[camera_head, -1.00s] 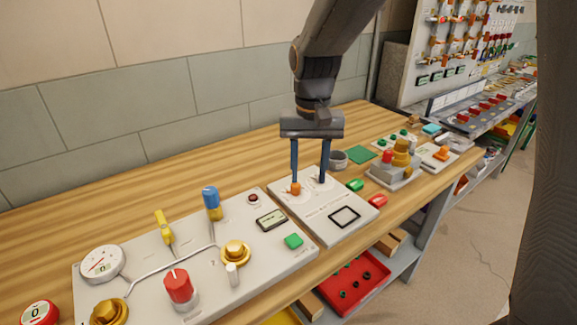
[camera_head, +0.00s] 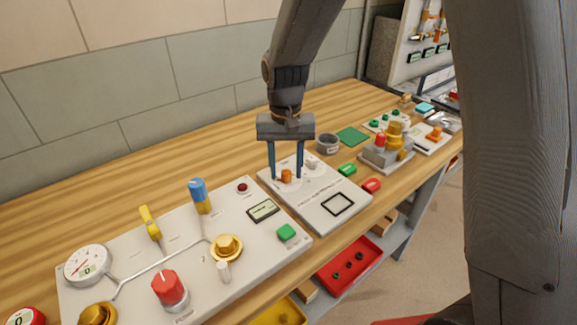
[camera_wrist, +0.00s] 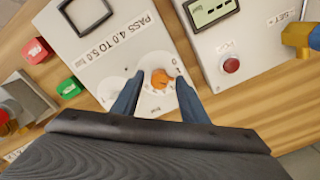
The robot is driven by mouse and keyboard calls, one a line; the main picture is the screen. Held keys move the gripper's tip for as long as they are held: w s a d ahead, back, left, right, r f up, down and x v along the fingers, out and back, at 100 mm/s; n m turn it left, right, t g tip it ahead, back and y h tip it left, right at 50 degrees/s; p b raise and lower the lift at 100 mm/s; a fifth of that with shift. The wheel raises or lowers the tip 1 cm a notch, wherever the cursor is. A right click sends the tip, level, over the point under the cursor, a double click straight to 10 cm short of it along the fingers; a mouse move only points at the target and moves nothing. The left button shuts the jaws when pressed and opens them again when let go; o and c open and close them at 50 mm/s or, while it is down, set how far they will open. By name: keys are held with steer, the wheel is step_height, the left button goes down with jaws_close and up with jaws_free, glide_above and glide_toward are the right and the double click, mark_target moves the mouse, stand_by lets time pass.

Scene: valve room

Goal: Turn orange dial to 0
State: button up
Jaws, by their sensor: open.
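The small orange dial (camera_head: 286,176) sits on the white panel (camera_head: 330,205) in the middle of the bench. In the wrist view the orange dial (camera_wrist: 161,79) has a short pointer and lies on a round pale plate with small marks, too small to read surely. My gripper (camera_head: 286,178) points down at it with its two blue fingers open. The dial lies between the fingers, with a gap on both sides in the wrist view (camera_wrist: 160,85). Whether the fingertips touch the panel I cannot tell.
A larger panel (camera_head: 130,260) with a gauge, a red knob (camera_head: 168,288) and several valves stands to the left. A grey cup (camera_head: 328,144), green button (camera_head: 347,169) and red button (camera_head: 371,185) lie near on the right. The wooden bench behind is clear.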

steer(key=c, duration=0.9)
steer(key=shift+d, duration=0.2)
jaws_close()
steer(key=shift+a, duration=0.1)
steer(key=shift+n, duration=0.3)
steer(key=n+p, duration=0.2)
steer(key=n, duration=0.2)
steer(key=shift+n, duration=0.4)
steer(key=n+p, duration=0.1)
steer(key=n, duration=0.5)
steer(key=shift+w+n, duration=0.1)
steer(key=shift+n, duration=0.3)
